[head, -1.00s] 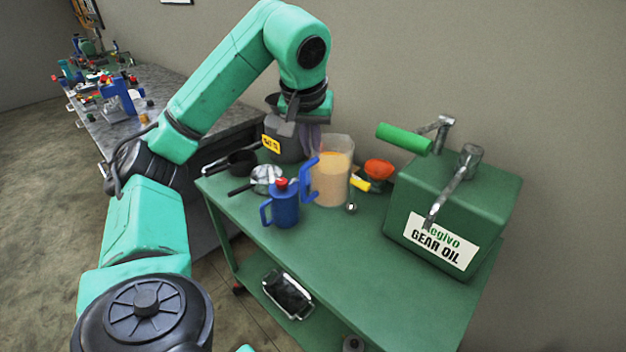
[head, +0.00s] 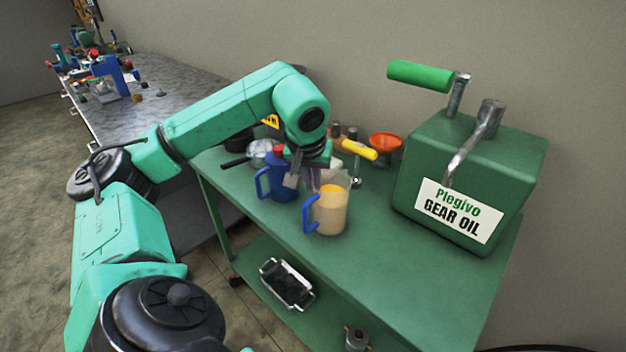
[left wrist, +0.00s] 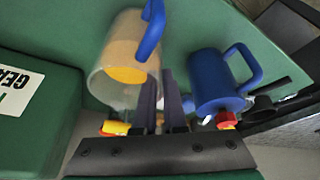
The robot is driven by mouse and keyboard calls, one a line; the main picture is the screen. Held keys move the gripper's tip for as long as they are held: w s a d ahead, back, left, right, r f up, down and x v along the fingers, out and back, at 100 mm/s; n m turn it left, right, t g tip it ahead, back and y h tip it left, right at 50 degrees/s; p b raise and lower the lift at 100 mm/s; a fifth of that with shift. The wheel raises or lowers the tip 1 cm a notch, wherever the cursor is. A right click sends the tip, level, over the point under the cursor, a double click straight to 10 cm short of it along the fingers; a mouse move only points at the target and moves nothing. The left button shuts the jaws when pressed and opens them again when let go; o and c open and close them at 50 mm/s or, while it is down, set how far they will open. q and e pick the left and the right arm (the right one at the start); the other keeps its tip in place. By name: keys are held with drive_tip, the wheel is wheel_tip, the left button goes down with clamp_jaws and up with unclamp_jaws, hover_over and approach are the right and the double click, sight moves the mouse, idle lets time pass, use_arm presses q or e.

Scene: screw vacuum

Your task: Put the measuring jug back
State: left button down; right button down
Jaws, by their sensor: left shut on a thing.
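The measuring jug (head: 331,212) is clear, with a blue handle and orange-tan contents. It is upright over the green trolley top, in front of a blue oil can (head: 280,181). My left gripper (head: 303,180) is at its back rim, fingers pointing down, and shut on the jug's wall. In the left wrist view the jug (left wrist: 122,52) is left of the two dark fingers (left wrist: 161,98), and the blue can (left wrist: 212,82) is apart on the right. I cannot tell whether the jug's base touches the trolley. My right gripper is out of view.
A green gear oil box (head: 472,180) with a pump handle stands to the right. A red-orange funnel (head: 386,142) and a yellow-handled tool (head: 359,150) are behind the jug. The trolley's front right top (head: 410,280) is clear. A tray (head: 287,284) lies on the lower shelf.

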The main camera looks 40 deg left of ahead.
use_arm(q)
drive_tip(key=c, duration=1)
unclamp_jaws()
drive_tip(key=p+v, duration=0.4)
drive_tip(key=v, duration=0.8)
drive_tip(key=shift+r, duration=0.1)
drive_tip(key=shift+d, duration=0.1)
